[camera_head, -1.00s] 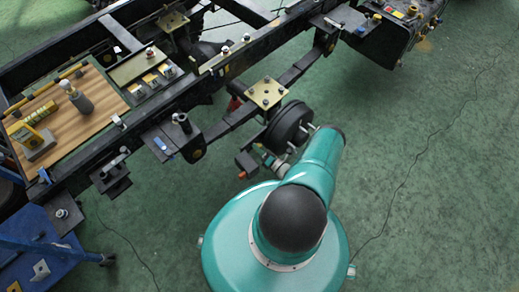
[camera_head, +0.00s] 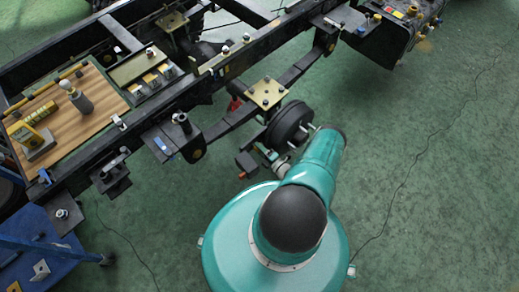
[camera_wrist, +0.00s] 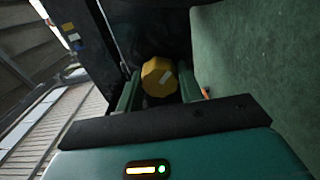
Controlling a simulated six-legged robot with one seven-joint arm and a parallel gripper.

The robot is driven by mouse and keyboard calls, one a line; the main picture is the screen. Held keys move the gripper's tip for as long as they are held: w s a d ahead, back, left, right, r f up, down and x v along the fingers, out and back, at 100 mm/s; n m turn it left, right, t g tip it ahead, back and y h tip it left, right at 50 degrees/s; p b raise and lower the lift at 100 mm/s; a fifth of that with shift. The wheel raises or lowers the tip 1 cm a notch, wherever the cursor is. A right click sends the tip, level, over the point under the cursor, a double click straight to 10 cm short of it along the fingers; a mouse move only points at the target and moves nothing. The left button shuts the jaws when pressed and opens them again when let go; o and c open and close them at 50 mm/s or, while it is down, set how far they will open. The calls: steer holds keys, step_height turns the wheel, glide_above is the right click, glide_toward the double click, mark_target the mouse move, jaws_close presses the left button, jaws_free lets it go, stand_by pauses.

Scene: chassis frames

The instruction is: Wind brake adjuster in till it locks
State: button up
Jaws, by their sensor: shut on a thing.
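A yellow, many-sided adjuster knob (camera_wrist: 158,77) with a pale mark on its face sits between the two green fingers of my gripper (camera_wrist: 159,92) in the wrist view. The fingers are shut on its sides. In the head view my gripper (camera_head: 273,160) is partly hidden by my teal arm, low beside the dark round brake drum (camera_head: 287,124). The drum is at the end of the axle, under a yellowish plate (camera_head: 267,93) with bolts. The knob cannot be made out in the head view.
The black chassis frame (camera_head: 215,77) runs diagonally across the head view. A wooden board (camera_head: 85,119) with a bottle and a yellow meter lies on it at left. A blue cart (camera_head: 30,255) stands at lower left.

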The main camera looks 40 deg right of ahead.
steer(key=o, duration=1)
steer(key=s, duration=1.3)
steer(key=shift+s+d, duration=0.2)
steer(key=shift+s, duration=0.2)
